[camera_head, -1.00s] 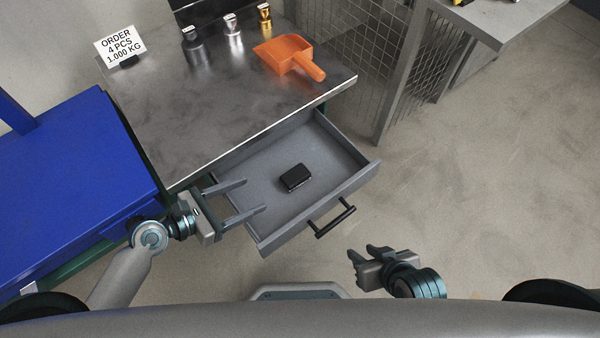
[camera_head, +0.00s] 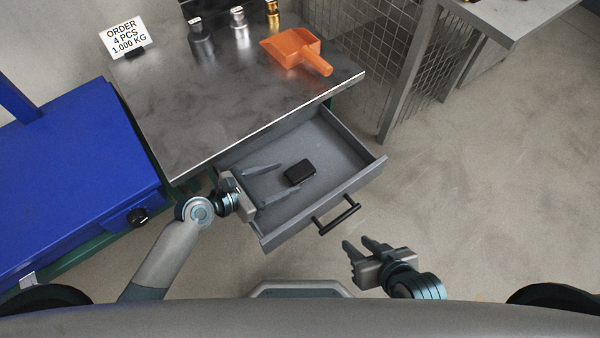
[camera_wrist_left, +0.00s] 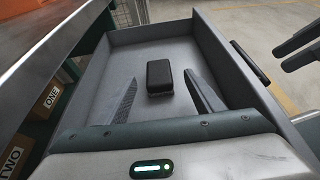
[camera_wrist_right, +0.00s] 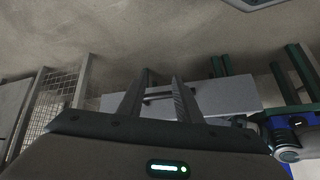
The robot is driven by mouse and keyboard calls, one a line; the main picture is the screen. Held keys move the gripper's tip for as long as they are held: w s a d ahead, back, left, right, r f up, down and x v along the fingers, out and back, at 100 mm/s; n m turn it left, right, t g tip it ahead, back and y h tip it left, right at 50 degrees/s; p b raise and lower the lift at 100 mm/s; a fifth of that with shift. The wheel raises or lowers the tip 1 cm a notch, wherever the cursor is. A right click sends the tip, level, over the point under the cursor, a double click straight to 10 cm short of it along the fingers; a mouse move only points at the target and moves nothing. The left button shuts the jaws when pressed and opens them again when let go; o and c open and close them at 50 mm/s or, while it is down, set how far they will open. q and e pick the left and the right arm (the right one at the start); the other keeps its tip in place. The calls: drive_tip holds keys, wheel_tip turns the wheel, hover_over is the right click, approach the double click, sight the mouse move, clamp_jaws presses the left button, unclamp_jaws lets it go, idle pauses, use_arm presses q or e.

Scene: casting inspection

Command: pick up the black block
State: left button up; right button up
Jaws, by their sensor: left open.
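The black block (camera_head: 299,172) lies on the floor of the open grey drawer (camera_head: 345,157). In the left wrist view the block (camera_wrist_left: 159,75) lies ahead of my left gripper (camera_wrist_left: 166,90), roughly in line with the gap between its fingers. My left gripper (camera_head: 290,184) is open and empty, reaching into the drawer from its left side, with the fingertips just short of the block. My right gripper (camera_head: 362,246) is in front of the drawer, clear of it, with its fingers apart and nothing between them.
The drawer handle (camera_head: 337,214) sticks out at the front. The metal tabletop (camera_head: 220,110) above carries an orange scoop (camera_head: 296,50), several weights and an order sign (camera_head: 124,36). A blue cabinet (camera_head: 75,170) stands at left.

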sight(297, 172)
use_arm(q)
drive_tip(key=shift+x, duration=1.1)
use_arm(e)
drive_tip(key=shift+s+a+r, duration=0.1)
drive_tip(key=shift+a, duration=0.1)
use_arm(q)
drive_tip(key=shift+w+d+f+b, duration=0.3)
drive_tip(key=shift+w+d+b, duration=0.05)
drive_tip(key=b+x, duration=0.1)
drive_tip(key=x, duration=0.1)
drive_tip(key=shift+w+d+f, duration=0.15)
drive_tip(key=shift+w+f, duration=0.05)
drive_tip(key=shift+w, duration=0.05)
drive_tip(key=shift+w+d+f, duration=0.25)
drive_tip(key=shift+w+d, duration=0.1)
drive_tip(key=shift+d, duration=0.2)
use_arm(e)
drive_tip(key=w+a+r+t, duration=0.1)
drive_tip(key=w+a+r+t+y, duration=0.1)
drive_tip(key=w, duration=0.1)
drive_tip(key=shift+a+r+t, duration=0.1)
drive_tip(key=shift+r+t, duration=0.15)
drive_tip(key=shift+t, duration=0.15)
use_arm(q)
drive_tip(key=c, duration=1.2)
